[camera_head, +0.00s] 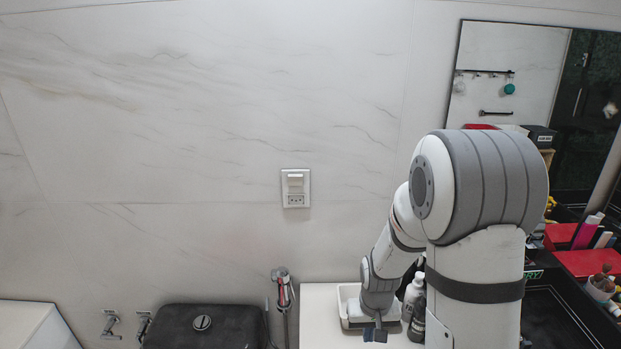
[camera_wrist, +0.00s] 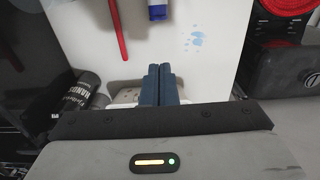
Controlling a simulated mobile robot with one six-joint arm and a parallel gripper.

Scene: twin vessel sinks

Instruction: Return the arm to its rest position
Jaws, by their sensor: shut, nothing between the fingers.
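My gripper (camera_head: 375,335) shows in the head view at the lower right centre, at the end of my white and grey arm, which is bent downward. It is in front of a white tray (camera_head: 352,308) on the white counter. In the wrist view my gripper (camera_wrist: 157,70) has its two dark blue fingers side by side and touching, with nothing between them. They point over a white surface (camera_wrist: 200,35). My arm hides part of the counter and the bottles beside it.
Dark bottles (camera_head: 417,318) stand close to the right of my gripper. A black toilet lid (camera_head: 205,325) and a hand sprayer (camera_head: 283,290) are to the left. A wall switch (camera_head: 296,188) is above. A mirror (camera_head: 505,50) and red boxes (camera_head: 590,263) are at the right.

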